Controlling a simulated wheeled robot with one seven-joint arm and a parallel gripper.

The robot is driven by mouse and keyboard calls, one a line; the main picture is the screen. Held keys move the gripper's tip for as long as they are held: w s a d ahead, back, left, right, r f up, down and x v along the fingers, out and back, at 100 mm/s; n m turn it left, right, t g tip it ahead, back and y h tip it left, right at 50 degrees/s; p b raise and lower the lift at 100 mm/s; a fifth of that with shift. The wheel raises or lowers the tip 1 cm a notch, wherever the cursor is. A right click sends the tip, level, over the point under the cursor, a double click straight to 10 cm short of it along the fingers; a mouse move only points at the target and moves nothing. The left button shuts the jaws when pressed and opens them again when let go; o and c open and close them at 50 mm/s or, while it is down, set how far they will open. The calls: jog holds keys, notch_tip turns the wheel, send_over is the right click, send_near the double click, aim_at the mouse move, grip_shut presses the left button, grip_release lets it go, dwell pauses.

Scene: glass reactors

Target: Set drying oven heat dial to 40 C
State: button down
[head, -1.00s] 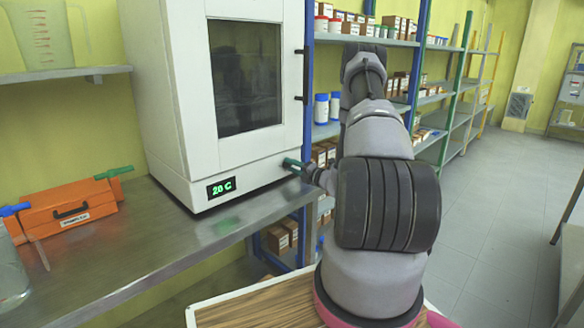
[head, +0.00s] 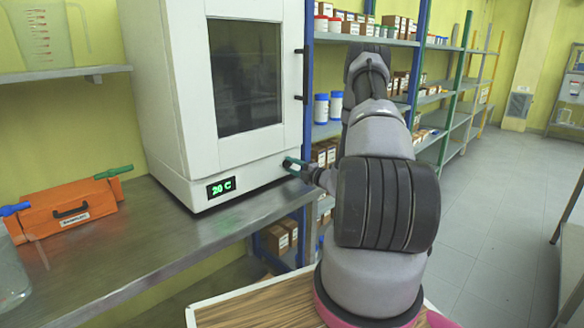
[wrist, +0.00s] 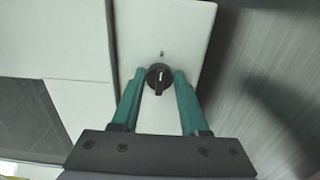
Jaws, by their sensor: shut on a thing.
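The white drying oven (head: 160,90) stands on the metal bench, its glass door closed. Its green display (head: 221,187) reads 20 C. The heat dial (wrist: 159,77) is a small round black knob with a white mark, on the oven's lower front panel in the wrist view. My gripper (wrist: 160,80) has its two green fingers on either side of the dial, shut on it. In the head view my gripper (head: 290,165) reaches the oven's lower right front; the dial is hidden there.
An orange toolbox (head: 68,212) sits on the bench (head: 150,245) left of the oven. The oven's black door handle (head: 302,75) is above my gripper. Shelves (head: 365,40) with boxes and bottles stand behind my arm. Open floor lies to the right.

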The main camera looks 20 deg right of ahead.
jog(key=shift+c, duration=2.2)
grip_release()
jog(key=v, duration=1)
jog(key=shift+s, duration=0.4)
jog(key=shift+d, duration=0.15)
jog(key=shift+r, duration=0.1)
